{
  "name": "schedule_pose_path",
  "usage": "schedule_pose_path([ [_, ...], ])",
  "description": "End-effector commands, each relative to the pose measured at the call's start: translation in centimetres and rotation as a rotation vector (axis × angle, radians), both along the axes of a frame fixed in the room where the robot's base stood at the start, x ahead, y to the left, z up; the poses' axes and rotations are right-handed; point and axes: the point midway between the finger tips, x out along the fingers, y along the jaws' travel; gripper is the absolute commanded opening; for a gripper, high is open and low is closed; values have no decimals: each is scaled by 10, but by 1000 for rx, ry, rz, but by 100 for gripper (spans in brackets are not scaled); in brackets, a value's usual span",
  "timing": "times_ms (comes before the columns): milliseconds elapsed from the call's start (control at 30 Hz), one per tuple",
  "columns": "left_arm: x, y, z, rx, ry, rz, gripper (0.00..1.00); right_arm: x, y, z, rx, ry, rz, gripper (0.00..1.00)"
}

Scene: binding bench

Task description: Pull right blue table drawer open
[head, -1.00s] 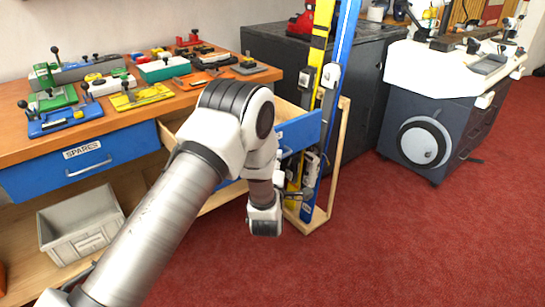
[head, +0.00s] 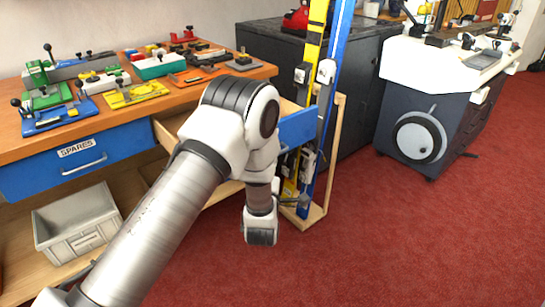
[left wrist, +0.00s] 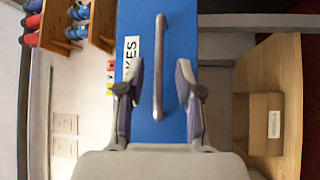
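The right blue table drawer (head: 300,127) stands partly pulled out of the wooden bench in the head view, its wooden side and inside showing. My arm hides much of it there. In the left wrist view its blue front (left wrist: 180,25) fills the middle, with a grey bar handle (left wrist: 159,70) and a white label (left wrist: 131,55) partly covered by a finger. My left gripper (left wrist: 160,92) is open, one finger on each side of the handle, with visible gaps on both sides. I cannot tell how deep the fingers reach. My right gripper is not in view.
The left blue drawer (head: 110,155), labelled SPARES, is shut. A grey bin (head: 77,222) sits on the lower shelf. Skis (head: 330,100) stand in a wooden rack close to the open drawer. A dark machine (head: 450,130) is at the right. Red carpet (head: 370,250) is clear in front.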

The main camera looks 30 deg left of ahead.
Motion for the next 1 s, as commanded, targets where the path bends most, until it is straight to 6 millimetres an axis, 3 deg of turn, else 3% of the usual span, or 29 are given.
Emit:
schedule_pose_path([
  [200,-53,-23,-9,2,6,-4,35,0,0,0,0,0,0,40],
  [367,-77,-32,-12,2,5,-3,35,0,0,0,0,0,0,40],
  [900,-82,-33,-12,0,2,0,35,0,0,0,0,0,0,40],
  [1000,-87,-28,-28,-4,32,10,35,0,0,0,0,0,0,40],
])
